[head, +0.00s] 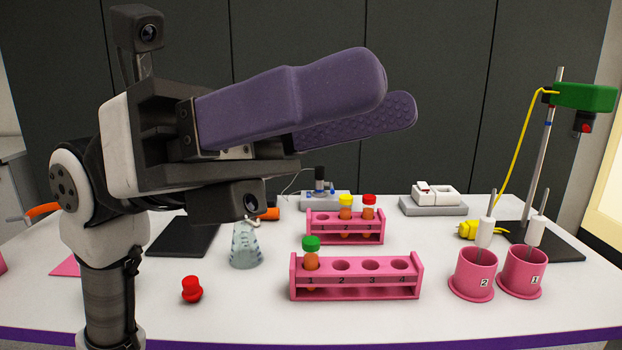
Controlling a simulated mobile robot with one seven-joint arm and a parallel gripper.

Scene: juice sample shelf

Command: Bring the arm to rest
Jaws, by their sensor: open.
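My gripper (398,93) is large and close in the head view, raised above the table at the upper middle. Its two purple fingers point right and stand apart, with nothing seen between them. My arm rises on the left side of the view and hides part of the table behind it. The gripper touches none of the things on the table.
The front pink rack (355,291) holds a green-capped tube (311,252) in slot 1. The rear pink rack (325,228) holds yellow- and red-capped tubes. A flask (246,246), a red cap-like piece (192,288), pink cups (473,272) and a stand (541,150) surround them.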

